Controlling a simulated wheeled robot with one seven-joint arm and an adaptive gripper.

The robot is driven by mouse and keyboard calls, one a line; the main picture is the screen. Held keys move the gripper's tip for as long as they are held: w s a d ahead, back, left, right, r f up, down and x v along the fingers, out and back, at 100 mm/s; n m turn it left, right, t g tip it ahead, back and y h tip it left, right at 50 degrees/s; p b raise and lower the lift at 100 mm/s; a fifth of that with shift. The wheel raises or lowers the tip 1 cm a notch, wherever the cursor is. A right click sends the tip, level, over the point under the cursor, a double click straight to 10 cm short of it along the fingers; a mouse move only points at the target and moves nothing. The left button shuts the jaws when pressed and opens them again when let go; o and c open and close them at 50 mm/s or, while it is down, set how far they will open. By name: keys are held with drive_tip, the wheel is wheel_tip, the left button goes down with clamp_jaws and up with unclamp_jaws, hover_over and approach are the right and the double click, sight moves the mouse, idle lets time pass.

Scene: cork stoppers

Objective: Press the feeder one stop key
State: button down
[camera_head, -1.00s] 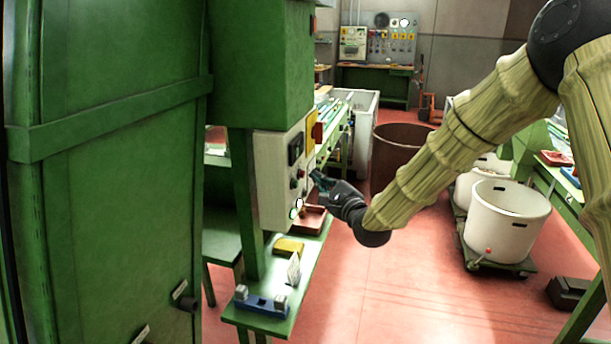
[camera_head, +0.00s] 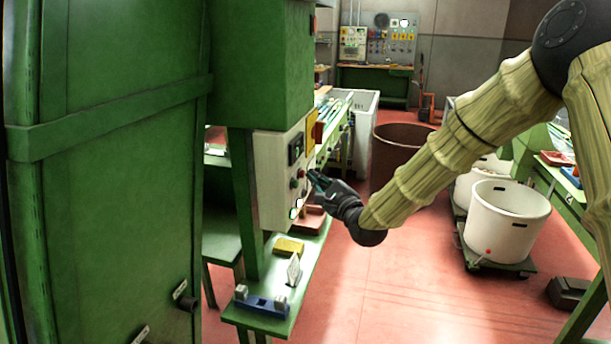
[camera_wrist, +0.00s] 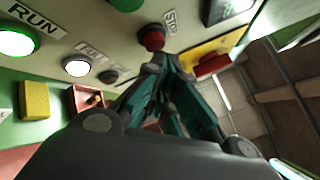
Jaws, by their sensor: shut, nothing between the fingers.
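The pale control panel (camera_head: 270,185) hangs under a green cabinet at the left centre of the head view. In the wrist view, a red round key (camera_wrist: 152,39) sits beside a label reading STOP (camera_wrist: 170,22). My gripper (camera_wrist: 156,63) is shut and empty, with its teal fingers together. Its fingertips lie right at the red key, overlapping its lower edge in the picture; I cannot tell whether they touch it. In the head view, my gripper (camera_head: 314,178) points left at the panel's face, and the key is too small to make out clearly.
A green key (camera_wrist: 125,3), a lit green RUN lamp (camera_wrist: 15,42), a lit white lamp (camera_wrist: 76,66) and a red switch on a yellow plate (camera_wrist: 212,65) share the panel. Below is a bench (camera_head: 250,318) with small items. White tubs (camera_head: 505,222) stand right.

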drive_tip(key=shift+w+a, duration=0.1)
drive_tip(key=shift+a, duration=0.3)
idle(0.9)
drive_tip(key=shift+d, duration=0.15)
drive_tip(key=shift+s+d, duration=0.2)
drive_tip(key=shift+d, duration=0.5)
drive_tip(key=d, duration=0.3)
drive_tip(key=s+d, duration=0.1)
drive_tip(key=d, duration=0.1)
idle(0.5)
idle(0.4)
